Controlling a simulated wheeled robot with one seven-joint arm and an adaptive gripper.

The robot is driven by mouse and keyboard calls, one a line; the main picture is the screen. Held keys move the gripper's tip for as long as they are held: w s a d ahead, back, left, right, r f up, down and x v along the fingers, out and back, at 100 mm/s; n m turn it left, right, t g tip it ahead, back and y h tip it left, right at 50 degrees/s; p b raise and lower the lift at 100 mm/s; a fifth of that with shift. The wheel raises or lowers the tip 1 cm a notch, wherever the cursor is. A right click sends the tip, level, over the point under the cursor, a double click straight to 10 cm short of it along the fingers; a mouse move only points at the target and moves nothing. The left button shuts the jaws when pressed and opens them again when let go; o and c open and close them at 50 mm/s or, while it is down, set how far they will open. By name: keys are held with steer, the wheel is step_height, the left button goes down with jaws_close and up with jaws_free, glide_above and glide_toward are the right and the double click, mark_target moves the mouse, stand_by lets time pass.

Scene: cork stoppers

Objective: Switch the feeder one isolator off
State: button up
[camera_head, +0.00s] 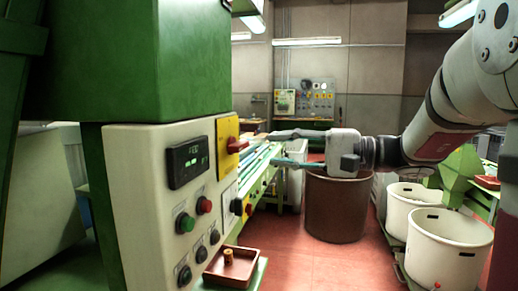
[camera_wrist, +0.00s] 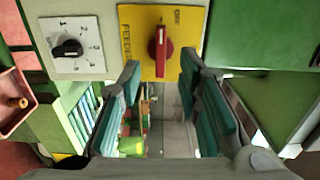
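The feeder isolator is a red rotary handle (camera_head: 237,147) on a yellow plate (camera_head: 225,133) at the right edge of the cream control panel. In the wrist view the red handle (camera_wrist: 160,50) stands lengthwise up the picture on the yellow plate (camera_wrist: 185,16), with "FEEDER" lettering at left and what looks like "OFF" at the upper right. My gripper (camera_head: 271,149) points left at the panel. In the wrist view its teal-padded fingers (camera_wrist: 160,64) are open, one on each side of the handle's line, with nothing held. Whether the tips reach the handle is unclear.
A black selector knob (camera_wrist: 68,48) on a numbered white plate sits beside the isolator. The cream panel (camera_head: 150,225) carries a display (camera_head: 188,162) and several buttons. A red-brown tray (camera_head: 231,268) holds a cork. A brown bin (camera_head: 335,210) and white tubs (camera_head: 448,252) stand right.

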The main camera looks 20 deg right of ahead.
steer(key=shift+v, duration=2.2)
steer(key=shift+a, duration=0.1)
steer(key=s+a+f+n+g+h+p, duration=0.2)
steer(key=s+a+f+g+h+p, duration=0.35)
steer(key=s+a, duration=0.75)
steer(key=s+d+f+n+h+p, duration=0.1)
steer(key=s+d+f+n+h, duration=0.1)
steer(key=s+h, duration=0.2)
steer(key=s+d+f+n+h+p, duration=0.1)
steer(key=s+d+f+n+h, duration=0.1)
steer(key=s+h, duration=0.3)
steer(key=shift+s+f+n+g+p, duration=0.45)
steer(key=shift+s+f, duration=0.3)
steer(key=shift+s, duration=0.35)
steer(key=shift+a, duration=0.15)
